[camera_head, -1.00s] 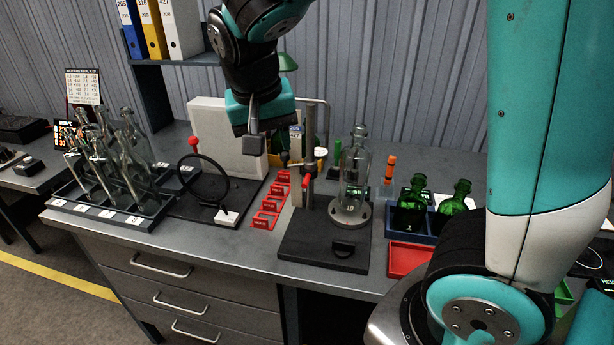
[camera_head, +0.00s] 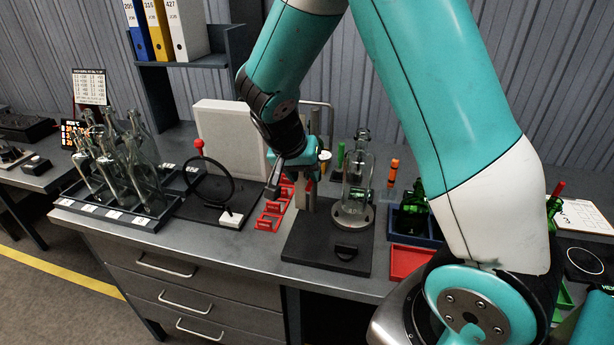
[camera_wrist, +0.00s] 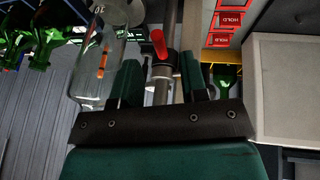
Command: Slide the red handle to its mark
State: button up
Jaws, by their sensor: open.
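The red handle (camera_wrist: 159,44) sticks out from a dark collar on an upright metal post (camera_wrist: 161,92) in the wrist view. My gripper (camera_wrist: 160,76) is open, with one green finger on each side of the post and collar. A gap shows between the handle and each finger, so it is not gripped. In the head view my gripper is at the post above the black base (camera_head: 300,243), left of a clear bottle (camera_head: 354,185). The handle is mostly hidden there by my gripper. I cannot make out the mark.
Red label frames (camera_head: 270,217) stand left of the post. A black ring stand with a red knob (camera_head: 199,144) is further left, beside a rack of clear bottles (camera_head: 128,180). A red tray (camera_head: 408,261) and green bottles (camera_head: 416,204) are to the right. A pale panel (camera_head: 232,140) stands behind.

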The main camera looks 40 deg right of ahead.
jog(key=shift+x, duration=1.6)
jog(key=shift+c, duration=0.2)
grip_shut()
notch_tip(320, 180, up, 9)
jog(key=p, duration=0.5)
jog(key=shift+f, duration=0.2)
jog(key=shift+o, duration=0.2)
grip_release()
notch_tip(320, 180, up, 16)
jog(key=b, duration=0.3)
send_over(309, 183)
jog(key=s+a, duration=0.2)
jog(key=a, duration=0.6)
jog(key=shift+w+d+f, duration=0.1)
